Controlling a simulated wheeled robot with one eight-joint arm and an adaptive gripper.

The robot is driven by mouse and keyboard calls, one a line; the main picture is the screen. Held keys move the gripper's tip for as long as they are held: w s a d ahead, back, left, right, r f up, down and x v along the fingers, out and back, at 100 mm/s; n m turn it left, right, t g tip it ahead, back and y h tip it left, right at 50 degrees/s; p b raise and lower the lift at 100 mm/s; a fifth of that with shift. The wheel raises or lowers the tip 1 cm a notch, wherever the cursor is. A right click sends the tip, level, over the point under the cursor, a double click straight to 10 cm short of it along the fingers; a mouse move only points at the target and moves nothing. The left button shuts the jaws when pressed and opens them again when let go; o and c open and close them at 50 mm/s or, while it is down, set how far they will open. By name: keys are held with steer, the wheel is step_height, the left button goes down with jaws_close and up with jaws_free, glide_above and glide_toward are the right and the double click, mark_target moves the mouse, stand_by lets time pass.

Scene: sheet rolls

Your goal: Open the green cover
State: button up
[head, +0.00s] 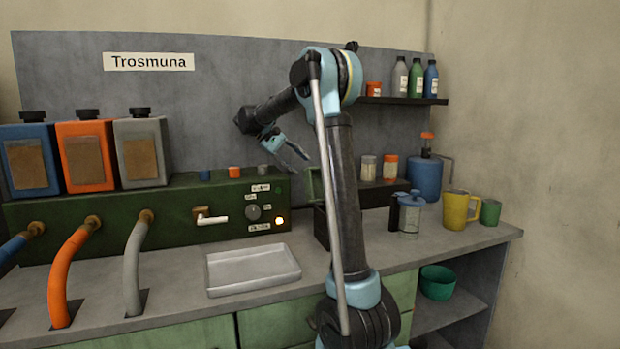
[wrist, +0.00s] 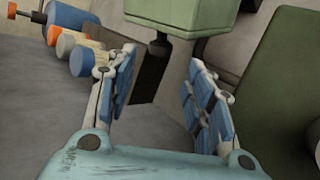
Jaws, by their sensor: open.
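A green lid-like piece (head: 313,183), which I take for the green cover, shows above a dark box (head: 321,226) right of the green machine; my arm hides much of both. In the wrist view a pale green block (wrist: 182,14) with a dark knob (wrist: 160,47) under its edge, likely the same cover, lies beyond the fingers at the top. My gripper (head: 297,156) hangs above and left of the cover in the head view. It also shows in the wrist view (wrist: 158,72), fingers apart, nothing between them. I see no contact with the cover.
The green machine (head: 150,215) has a white-handled lever (head: 212,218) and a dial (head: 253,212). A grey tray (head: 252,270) lies in front. A press jug (head: 411,215), yellow mug (head: 455,210) and blue jug (head: 424,180) stand right. A shelf (head: 400,100) carries bottles.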

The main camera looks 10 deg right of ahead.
steer(key=x, duration=0.7)
steer(key=shift+d+f, duration=0.1)
steer(key=shift+f, duration=0.05)
jaws_close()
